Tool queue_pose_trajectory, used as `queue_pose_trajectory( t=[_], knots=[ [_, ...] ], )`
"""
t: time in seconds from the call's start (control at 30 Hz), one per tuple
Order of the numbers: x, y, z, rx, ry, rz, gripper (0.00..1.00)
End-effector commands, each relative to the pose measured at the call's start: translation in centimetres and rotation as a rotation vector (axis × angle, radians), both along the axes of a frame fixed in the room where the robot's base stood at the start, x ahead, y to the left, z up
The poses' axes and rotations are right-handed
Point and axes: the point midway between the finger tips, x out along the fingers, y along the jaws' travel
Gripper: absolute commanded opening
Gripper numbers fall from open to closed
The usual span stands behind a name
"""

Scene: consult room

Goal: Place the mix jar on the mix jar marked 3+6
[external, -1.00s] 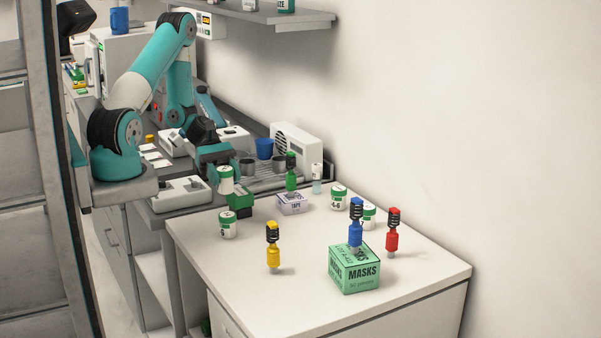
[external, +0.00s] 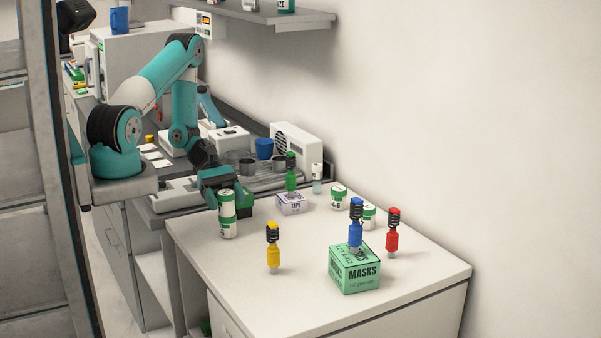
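My gripper (external: 222,187) points down at the left back of the white counter, with its fingers around a white jar with green bands (external: 227,204). The fingers appear shut on that jar. The held jar is lined up above another white and green jar (external: 229,229) standing upright on the counter. The two look stacked, and I see no clear gap; whether they touch fully I cannot tell. The lower jar's label is too small to read surely. Another jar (external: 338,197) with a label like 4-6 stands further right, beside a similar jar (external: 369,216).
A yellow bottle (external: 273,254), a green masks box (external: 354,273) with a blue bottle (external: 355,233), a red bottle (external: 392,237) and a tape box (external: 292,206) with a green bottle (external: 291,180) stand around.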

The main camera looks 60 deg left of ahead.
Motion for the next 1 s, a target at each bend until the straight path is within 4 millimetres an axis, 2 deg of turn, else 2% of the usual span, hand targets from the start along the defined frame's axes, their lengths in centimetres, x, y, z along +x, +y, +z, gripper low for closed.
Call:
queue_pose_trajectory(
  t=[0.37, 0.47, 0.8, 1.0],
  knots=[
    [0.0, 0.3, 0.3, 0.001, -0.001, 0.002, 0.74],
    [0.1, 1.6, 0.7, 0.002, -0.003, 0.004, 0.74],
    [0.1, 8.4, 3.4, 0.003, -0.005, 0.003, 0.74],
    [0.0, 10.7, 4.6, 0.002, -0.002, 0.001, 0.74]
  ],
)
